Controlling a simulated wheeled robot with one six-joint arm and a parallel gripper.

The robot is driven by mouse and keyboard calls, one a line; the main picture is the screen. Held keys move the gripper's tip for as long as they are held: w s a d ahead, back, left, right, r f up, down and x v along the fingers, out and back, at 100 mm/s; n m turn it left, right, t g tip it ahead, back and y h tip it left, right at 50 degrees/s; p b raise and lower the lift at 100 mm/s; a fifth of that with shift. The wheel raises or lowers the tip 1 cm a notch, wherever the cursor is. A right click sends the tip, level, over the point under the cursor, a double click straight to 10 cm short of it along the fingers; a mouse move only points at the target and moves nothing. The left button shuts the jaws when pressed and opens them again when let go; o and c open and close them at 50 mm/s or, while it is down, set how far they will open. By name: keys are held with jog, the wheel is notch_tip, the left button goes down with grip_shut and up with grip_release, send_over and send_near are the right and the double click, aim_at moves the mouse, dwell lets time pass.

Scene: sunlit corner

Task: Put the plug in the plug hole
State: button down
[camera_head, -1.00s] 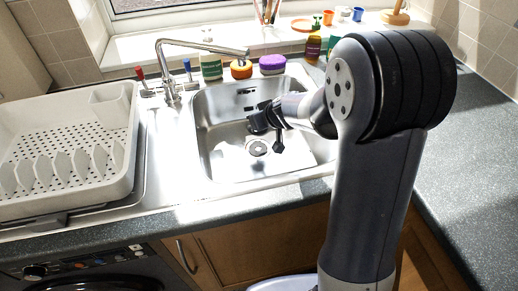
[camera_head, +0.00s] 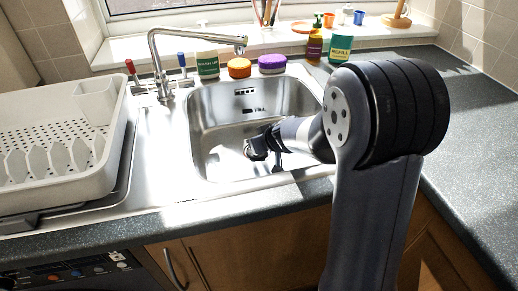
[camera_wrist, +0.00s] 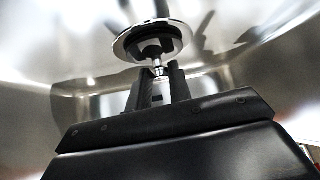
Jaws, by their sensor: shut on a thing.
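My gripper (camera_head: 256,150) is down inside the sink, close to the basin floor. In the wrist view its two dark fingers (camera_wrist: 157,82) are shut on a small chrome knob of the plug. The plug's black body (camera_wrist: 153,47) lies just beyond the fingertips.
The steel sink (camera_head: 205,130) has raised walls around my gripper. A tap (camera_head: 160,60) stands at its back left. A white dish rack (camera_head: 100,165) is at left.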

jog(key=shift+f, duration=0.1)
jog(key=c, duration=1.3)
grip_release()
jog(key=shift+r, duration=0.3)
jog(key=p+v, duration=0.4)
jog(key=v, duration=0.2)
jog(key=shift+s+d+r, duration=0.1)
jog(key=shift+s+r, duration=0.05)
jog(key=shift+s+d+r, duration=0.15)
jog(key=shift+s+r, duration=0.05)
jog(key=shift+s, duration=0.15)
